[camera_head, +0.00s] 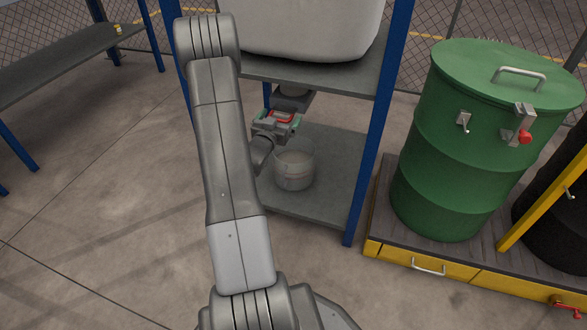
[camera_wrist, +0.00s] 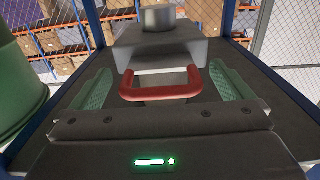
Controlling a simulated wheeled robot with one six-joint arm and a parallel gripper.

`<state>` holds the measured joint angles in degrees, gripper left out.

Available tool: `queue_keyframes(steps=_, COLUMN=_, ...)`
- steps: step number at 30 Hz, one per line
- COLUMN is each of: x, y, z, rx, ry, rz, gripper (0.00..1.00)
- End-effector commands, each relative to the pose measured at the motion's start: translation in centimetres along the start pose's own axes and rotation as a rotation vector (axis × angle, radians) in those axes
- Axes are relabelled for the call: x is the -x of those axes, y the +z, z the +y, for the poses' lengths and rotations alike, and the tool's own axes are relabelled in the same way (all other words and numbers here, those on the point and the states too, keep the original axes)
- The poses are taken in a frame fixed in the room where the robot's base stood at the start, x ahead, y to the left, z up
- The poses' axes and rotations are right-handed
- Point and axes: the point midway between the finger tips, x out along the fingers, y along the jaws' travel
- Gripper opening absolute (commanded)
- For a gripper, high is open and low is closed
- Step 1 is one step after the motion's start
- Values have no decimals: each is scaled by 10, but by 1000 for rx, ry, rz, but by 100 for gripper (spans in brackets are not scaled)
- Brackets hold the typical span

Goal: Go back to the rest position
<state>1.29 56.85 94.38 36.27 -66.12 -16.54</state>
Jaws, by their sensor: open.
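My gripper (camera_head: 279,121) is at the shelf unit, beneath the large pale vessel (camera_head: 300,25). Its jaws are open. In the wrist view the two green fingers of my gripper (camera_wrist: 160,88) stand apart on either side of a red U-shaped handle (camera_wrist: 160,86), with gaps on both sides. The handle is fixed to the front of a grey block (camera_wrist: 150,54) with a short cylinder on top. In the head view the red handle (camera_head: 281,116) shows small between the fingers. My arm crosses the middle of the head view.
A clear bucket (camera_head: 294,170) stands on the lower shelf (camera_head: 335,190), close below my gripper. Blue posts (camera_head: 378,130) flank the shelf. A green drum (camera_head: 455,150) stands on a yellow-edged platform at right. A grey table (camera_head: 60,62) is at left. Floor at lower left is clear.

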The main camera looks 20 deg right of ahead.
Motion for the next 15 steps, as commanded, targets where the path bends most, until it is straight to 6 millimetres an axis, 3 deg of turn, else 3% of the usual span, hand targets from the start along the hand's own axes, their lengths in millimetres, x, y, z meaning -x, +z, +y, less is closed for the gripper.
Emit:
queue_keyframes(steps=9, x=73, y=-1, z=-1, rx=2, ry=-3, rz=-3, gripper=100)
queue_keyframes(steps=15, x=98, y=0, z=0, rx=0, ry=0, rz=-2, gripper=100)
